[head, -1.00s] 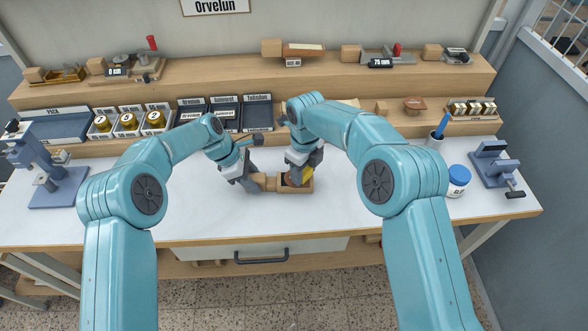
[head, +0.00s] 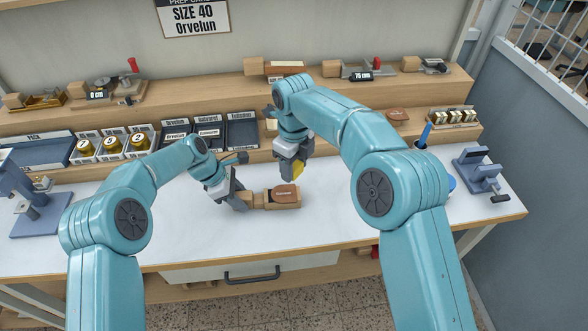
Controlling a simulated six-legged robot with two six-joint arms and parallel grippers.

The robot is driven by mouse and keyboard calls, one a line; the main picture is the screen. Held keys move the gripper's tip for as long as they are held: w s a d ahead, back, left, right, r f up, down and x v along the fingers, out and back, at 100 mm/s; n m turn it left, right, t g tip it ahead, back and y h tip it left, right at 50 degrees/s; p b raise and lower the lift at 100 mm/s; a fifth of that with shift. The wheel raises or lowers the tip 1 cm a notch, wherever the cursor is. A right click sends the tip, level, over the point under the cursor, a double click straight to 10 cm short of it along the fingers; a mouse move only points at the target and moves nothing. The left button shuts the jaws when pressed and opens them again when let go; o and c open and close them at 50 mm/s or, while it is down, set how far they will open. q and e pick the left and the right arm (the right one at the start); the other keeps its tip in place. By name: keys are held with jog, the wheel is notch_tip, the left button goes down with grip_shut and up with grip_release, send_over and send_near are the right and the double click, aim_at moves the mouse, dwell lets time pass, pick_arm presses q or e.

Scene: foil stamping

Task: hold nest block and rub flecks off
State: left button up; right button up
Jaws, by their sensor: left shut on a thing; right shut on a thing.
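The nest block (head: 258,201) is a light wooden block lying on the white bench top, with a brown leather piece (head: 285,191) set in its right part. The leather bears a small mark too small to read. My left gripper (head: 239,201) is shut on the block's left end. My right gripper (head: 294,167) is shut on a yellow pad (head: 298,170) and holds it above and behind the leather, apart from it. Any flecks are too small to make out.
Black trays (head: 210,134) and gold foil rolls (head: 112,144) stand behind on the left. A blue press (head: 36,190) is at far left, a blue clamp (head: 480,172) at right. The bench (head: 340,220) is clear right of the block.

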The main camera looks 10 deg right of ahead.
dwell(0.4)
pick_arm(q)
jog(key=o, duration=1.1)
jog(key=shift+o, duration=0.2)
jog(key=v, duration=1.2)
